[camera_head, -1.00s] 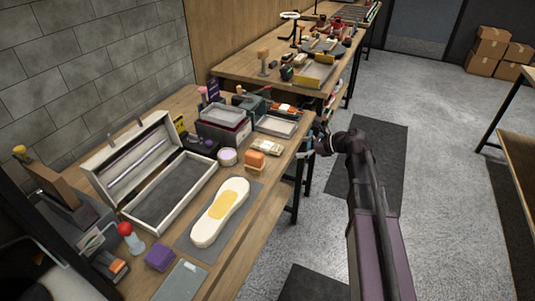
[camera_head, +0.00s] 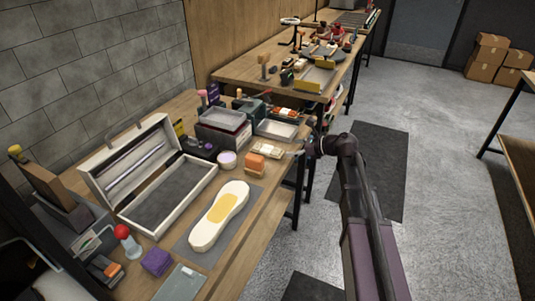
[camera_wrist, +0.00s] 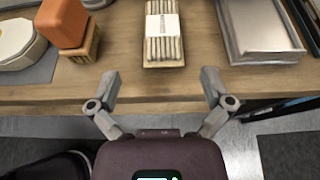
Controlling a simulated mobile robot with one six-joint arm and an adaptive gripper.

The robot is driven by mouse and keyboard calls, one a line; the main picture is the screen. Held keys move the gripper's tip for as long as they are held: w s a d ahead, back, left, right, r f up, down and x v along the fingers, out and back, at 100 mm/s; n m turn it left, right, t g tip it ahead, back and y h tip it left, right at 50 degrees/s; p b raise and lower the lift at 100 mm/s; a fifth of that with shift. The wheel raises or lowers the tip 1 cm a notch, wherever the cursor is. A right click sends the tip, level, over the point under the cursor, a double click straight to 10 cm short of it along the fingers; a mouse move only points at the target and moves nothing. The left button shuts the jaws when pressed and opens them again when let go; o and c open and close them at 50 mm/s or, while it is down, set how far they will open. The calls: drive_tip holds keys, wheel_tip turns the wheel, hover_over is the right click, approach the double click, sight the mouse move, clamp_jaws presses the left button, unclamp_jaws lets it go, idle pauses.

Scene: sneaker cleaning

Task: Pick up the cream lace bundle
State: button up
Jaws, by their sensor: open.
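The cream lace bundle (camera_head: 268,151) lies flat on the wooden bench near its right edge. In the wrist view the lace bundle (camera_wrist: 163,48) shows as parallel cream strands with a pale paper band, on a thin light wooden base. My gripper (camera_wrist: 160,75) is open and empty, its two fingers spread apart. The bundle lies ahead of the gap between them, centred and apart from both fingertips. In the head view my gripper (camera_head: 303,150) is at the bench's right edge, just right of the bundle; its fingers are small and partly hidden there.
An orange block on a wooden piece (camera_head: 255,163) stands left of the bundle. A grey metal tray (camera_head: 277,130) lies beyond it, to the right in the wrist view. A white-soled shoe (camera_head: 207,232), an open case (camera_head: 122,212) and a round tub (camera_head: 227,160) are further left.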

sight(271, 149)
drive_tip(key=shift+b+x, duration=0.7)
drive_tip(key=shift+x, duration=1.8)
drive_tip(key=b+x, duration=0.2)
drive_tip(key=x, duration=0.2)
drive_tip(key=shift+w+d+f, duration=0.1)
drive_tip(key=shift+w+f, duration=0.1)
drive_tip(key=shift+f, duration=0.05)
drive_tip(key=shift+w+a+f, duration=0.1)
drive_tip(key=shift+w+a, duration=0.05)
drive_tip(key=shift+a, duration=0.3)
drive_tip(key=c, duration=0.9)
